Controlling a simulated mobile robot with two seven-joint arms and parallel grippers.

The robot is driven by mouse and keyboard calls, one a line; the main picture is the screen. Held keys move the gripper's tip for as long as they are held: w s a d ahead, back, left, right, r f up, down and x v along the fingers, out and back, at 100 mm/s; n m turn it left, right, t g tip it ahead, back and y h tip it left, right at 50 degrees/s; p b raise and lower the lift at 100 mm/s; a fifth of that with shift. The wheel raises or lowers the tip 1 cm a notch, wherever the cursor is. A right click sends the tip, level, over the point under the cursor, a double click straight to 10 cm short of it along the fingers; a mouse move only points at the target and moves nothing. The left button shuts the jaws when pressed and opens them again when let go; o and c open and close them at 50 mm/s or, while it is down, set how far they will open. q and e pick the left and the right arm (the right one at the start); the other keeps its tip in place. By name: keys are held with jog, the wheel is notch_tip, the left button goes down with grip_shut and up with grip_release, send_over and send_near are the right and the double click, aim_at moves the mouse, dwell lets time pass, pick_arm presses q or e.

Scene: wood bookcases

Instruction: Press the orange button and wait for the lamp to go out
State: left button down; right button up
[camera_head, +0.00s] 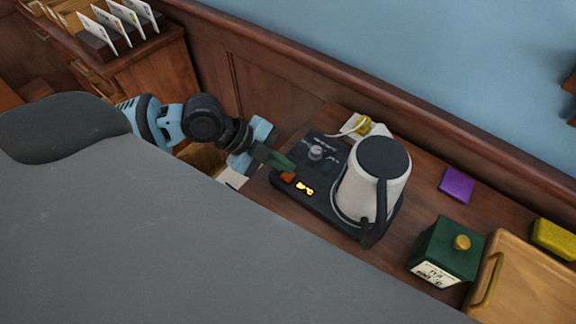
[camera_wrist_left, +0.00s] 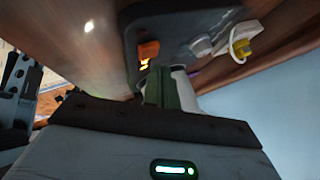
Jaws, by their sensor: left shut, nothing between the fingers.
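The orange button (camera_head: 288,177) is at the left front corner of a dark appliance base (camera_head: 322,208). Beside it a small yellow-orange lamp display (camera_head: 304,188) is lit. My left gripper (camera_head: 283,162) is shut and empty, its green fingertips right by the button; I cannot tell whether they touch it. In the left wrist view the button (camera_wrist_left: 148,49) shows just beyond the shut green fingers (camera_wrist_left: 170,92), with part of the glow (camera_wrist_left: 144,64) below it. My right gripper is not in view.
A white kettle (camera_head: 368,190) with a dark lid stands on the base, right of the lamp. A grey knob (camera_head: 316,153) is behind the button. A green box (camera_head: 446,250), purple block (camera_head: 457,185), yellow block (camera_head: 555,239) and wooden tray (camera_head: 530,285) lie to the right.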

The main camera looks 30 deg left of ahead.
aim_at(283, 174)
pick_arm(q)
jog(key=shift+f, duration=0.4)
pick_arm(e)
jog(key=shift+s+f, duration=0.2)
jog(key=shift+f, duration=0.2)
pick_arm(q)
jog(key=shift+f+b, duration=0.35)
jog(key=shift+f, duration=0.1)
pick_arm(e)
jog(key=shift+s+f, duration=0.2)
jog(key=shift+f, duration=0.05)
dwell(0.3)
pick_arm(q)
jog(key=shift+r+p, duration=0.35)
jog(key=shift+r, duration=0.55)
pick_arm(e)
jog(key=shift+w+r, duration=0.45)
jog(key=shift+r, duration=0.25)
